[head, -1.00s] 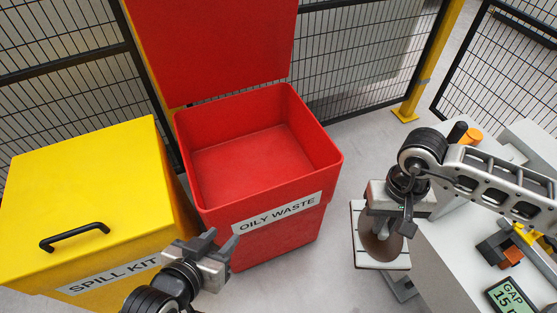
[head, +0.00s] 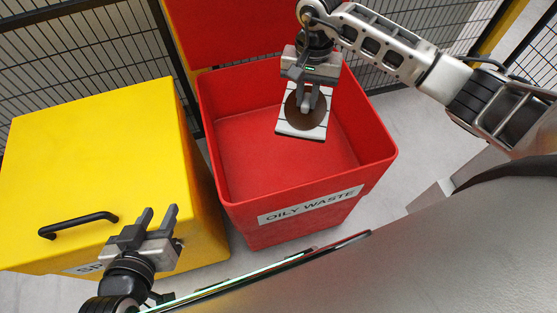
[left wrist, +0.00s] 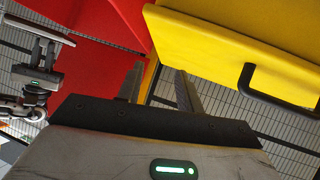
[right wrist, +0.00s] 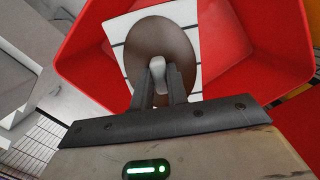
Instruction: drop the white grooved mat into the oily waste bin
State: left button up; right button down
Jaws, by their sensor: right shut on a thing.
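The white grooved mat (head: 287,123) has a round brown patch on it and hangs tilted over the opening of the red oily waste bin (head: 310,209). My right gripper (head: 308,103) is shut on the mat; the right wrist view shows the fingers (right wrist: 163,82) closed on a pale raised bit in the middle of the brown patch, with the mat (right wrist: 118,52) beyond and the red bin walls (right wrist: 85,55) around it. The bin's lid stands open. My left gripper (head: 158,219) is open and empty in front of the yellow box; its fingers (left wrist: 158,88) also show apart in the left wrist view.
The yellow spill kit box (head: 100,150) with a black handle (head: 78,225) stands left of the bin. A black mesh fence (head: 75,100) runs behind. Bare grey floor (head: 415,130) lies right of the bin.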

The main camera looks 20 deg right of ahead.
aim_at(304, 113)
notch_tip(304, 113, down, 5)
jog(key=shift+r+b, duration=0.1)
jog(key=shift+b, duration=1.1)
jog(key=shift+w+f+b, duration=0.1)
jog(key=shift+f+b, duration=0.2)
jog(key=shift+f, duration=0.25)
pick_arm(q)
jog(key=shift+d+f+t, duration=0.1)
jog(key=shift+f+t, duration=0.2)
jog(key=shift+f, duration=0.2)
jog(key=shift+f, duration=0.1)
pick_arm(e)
jog(key=c, duration=1.3)
grip_release()
jog(key=shift+r, duration=0.1)
pick_arm(q)
jog(key=shift+w+p, duration=0.1)
jog(key=shift+p, duration=0.35)
pick_arm(e)
notch_tip(304, 113, up, 16)
jog(key=w+d, duration=0.1)
jog(key=shift+w, duration=0.3)
